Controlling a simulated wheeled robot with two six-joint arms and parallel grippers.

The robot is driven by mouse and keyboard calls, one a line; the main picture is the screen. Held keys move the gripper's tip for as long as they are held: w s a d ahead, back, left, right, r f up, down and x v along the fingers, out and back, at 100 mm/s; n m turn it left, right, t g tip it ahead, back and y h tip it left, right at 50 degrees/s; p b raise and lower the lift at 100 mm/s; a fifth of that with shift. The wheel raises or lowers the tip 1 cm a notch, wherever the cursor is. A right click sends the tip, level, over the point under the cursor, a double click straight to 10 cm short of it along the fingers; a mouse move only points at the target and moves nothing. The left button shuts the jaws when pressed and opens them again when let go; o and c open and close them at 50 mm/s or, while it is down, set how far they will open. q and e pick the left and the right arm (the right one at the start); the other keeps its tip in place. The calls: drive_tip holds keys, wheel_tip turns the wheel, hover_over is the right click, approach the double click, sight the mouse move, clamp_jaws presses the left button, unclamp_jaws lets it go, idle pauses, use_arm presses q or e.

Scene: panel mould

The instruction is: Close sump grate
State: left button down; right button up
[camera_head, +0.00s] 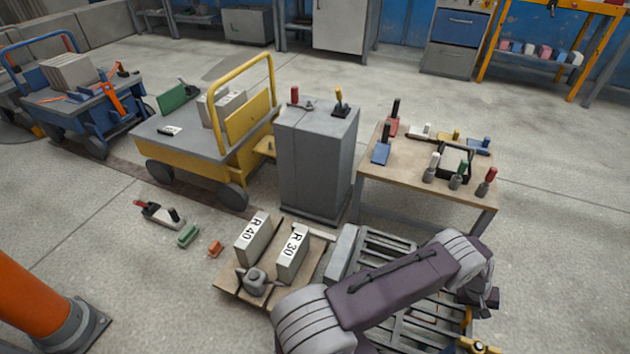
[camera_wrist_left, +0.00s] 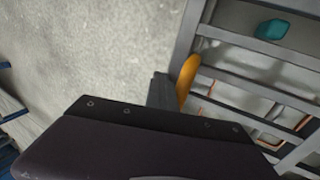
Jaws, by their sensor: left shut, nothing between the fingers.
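The sump grate (camera_head: 378,243) is a dark grey metal frame of parallel bars at the lower right of the head view, partly hidden behind my left arm. Its bars also fill the right of the wrist view (camera_wrist_left: 250,45). An orange handle-like piece (camera_wrist_left: 187,80) stands at the grate's near edge there. My left gripper (camera_head: 484,301) is at the grate's right side in the head view, shut and empty. Its dark fingers (camera_wrist_left: 160,92) show right beside the orange piece; I cannot tell whether they touch.
A teal object (camera_wrist_left: 272,28) and orange lines show at the grate bars. A wooden board (camera_head: 228,283) with blocks marked R 40 and R 30 lies left of the grate. A grey cabinet (camera_head: 313,165) and a tool table (camera_head: 400,174) stand behind. Floor to the right is clear.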

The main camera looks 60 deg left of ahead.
use_arm(q)
wheel_tip(320, 180, up, 14)
drive_tip(key=p, duration=0.9)
